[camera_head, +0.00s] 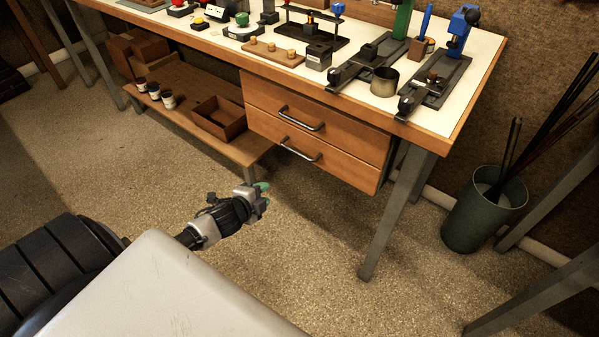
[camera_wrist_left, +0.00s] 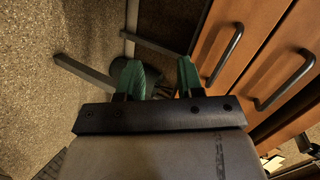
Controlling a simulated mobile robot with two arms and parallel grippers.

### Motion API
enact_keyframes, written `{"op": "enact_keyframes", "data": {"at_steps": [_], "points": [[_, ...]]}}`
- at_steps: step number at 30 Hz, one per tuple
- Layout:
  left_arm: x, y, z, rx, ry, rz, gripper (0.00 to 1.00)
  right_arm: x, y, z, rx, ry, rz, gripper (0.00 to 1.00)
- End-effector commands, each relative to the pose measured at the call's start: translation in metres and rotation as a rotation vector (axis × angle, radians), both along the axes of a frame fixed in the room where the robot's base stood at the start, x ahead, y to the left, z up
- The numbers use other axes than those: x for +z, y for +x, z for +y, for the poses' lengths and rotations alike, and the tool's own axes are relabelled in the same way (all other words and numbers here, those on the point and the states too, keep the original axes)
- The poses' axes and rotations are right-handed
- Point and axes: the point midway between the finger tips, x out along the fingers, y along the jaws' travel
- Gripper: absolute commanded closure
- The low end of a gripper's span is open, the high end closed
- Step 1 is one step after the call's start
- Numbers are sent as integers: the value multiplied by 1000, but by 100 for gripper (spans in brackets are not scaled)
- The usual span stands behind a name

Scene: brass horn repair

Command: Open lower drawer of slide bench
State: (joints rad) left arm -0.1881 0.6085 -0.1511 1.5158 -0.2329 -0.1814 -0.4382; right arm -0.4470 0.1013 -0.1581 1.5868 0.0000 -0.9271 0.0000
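The slide bench (camera_head: 455,115) has two wooden drawers under its top, and both look shut. The lower drawer (camera_head: 345,168) has a dark metal bar handle (camera_head: 300,150). In the left wrist view, which is turned sideways, the lower drawer's handle (camera_wrist_left: 226,54) is the one nearer my fingers. The upper drawer (camera_head: 350,130) and its handle (camera_head: 300,120) are above it. My left gripper (camera_head: 263,194) is in front of and below the lower handle, apart from it. Its green fingertips (camera_wrist_left: 159,78) are spread and empty. My right gripper is not in view.
A low shelf (camera_head: 190,118) left of the drawers holds an open wooden box (camera_head: 217,118) and small jars (camera_head: 155,92). A bench leg (camera_head: 400,205) and a green bin (camera_head: 483,212) stand at right. Tools crowd the bench top. The floor before the drawers is clear.

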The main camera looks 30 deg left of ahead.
Motion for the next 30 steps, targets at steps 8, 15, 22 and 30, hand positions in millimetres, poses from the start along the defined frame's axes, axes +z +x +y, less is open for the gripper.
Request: {"op": "enact_keyframes", "data": {"at_steps": [8, 15, 22, 30], "points": [[79, 37, -22, -202, 233, -226, 63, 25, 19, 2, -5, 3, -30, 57], [81, 63, -25, -209, 243, -240, 63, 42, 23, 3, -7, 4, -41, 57], [71, 104, -28, -207, 241, -238, 63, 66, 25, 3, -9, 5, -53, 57], [64, 136, -31, -208, 240, -236, 63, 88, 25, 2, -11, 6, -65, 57]]}}
